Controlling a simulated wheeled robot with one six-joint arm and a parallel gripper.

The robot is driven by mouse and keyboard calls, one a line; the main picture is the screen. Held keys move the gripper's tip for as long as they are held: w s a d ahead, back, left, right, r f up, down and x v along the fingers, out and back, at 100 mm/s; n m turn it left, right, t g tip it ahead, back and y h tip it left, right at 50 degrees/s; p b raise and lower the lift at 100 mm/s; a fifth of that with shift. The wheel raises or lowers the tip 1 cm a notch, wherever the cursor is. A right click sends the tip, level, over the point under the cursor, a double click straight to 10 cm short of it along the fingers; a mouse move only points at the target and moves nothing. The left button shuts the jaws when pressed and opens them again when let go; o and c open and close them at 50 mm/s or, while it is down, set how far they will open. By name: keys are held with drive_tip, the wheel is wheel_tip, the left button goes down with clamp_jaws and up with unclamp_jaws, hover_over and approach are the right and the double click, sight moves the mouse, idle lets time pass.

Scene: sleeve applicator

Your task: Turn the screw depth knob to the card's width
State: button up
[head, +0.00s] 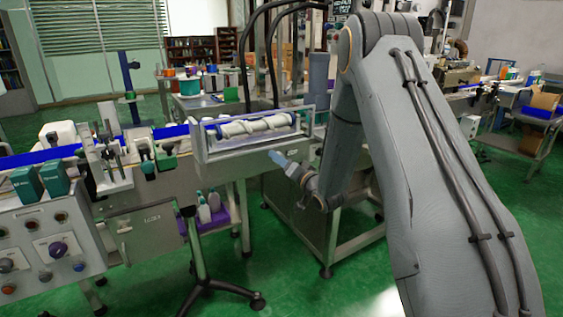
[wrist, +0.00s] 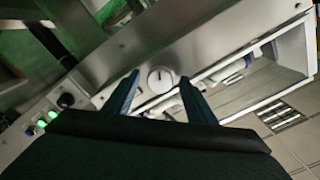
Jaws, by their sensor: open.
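A round, pale knob (wrist: 160,80) with a short dark mark near its top sits on a grey metal panel in the wrist view. I take it for the screw depth knob; no label is readable. My gripper (wrist: 160,97) is open, and the knob shows between its two dark blue fingers, with no contact visible. In the head view my gripper (head: 277,157) is just in front of the machine, below the white spiral screw (head: 250,126) in its metal housing. The knob cannot be made out there. I cannot identify the card or read a width.
A black knob (wrist: 66,100) and green lit buttons (wrist: 47,119) are on the panel at left in the wrist view. The metal housing (head: 205,150) surrounds the screw. A control panel (head: 45,248) stands at left. Green floor (head: 300,290) is open in front.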

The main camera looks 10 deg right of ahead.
drive_tip(key=shift+w+a, duration=0.1)
drive_tip(key=shift+w, duration=0.2)
drive_tip(key=c, duration=1)
drive_tip(key=shift+c, duration=0.2)
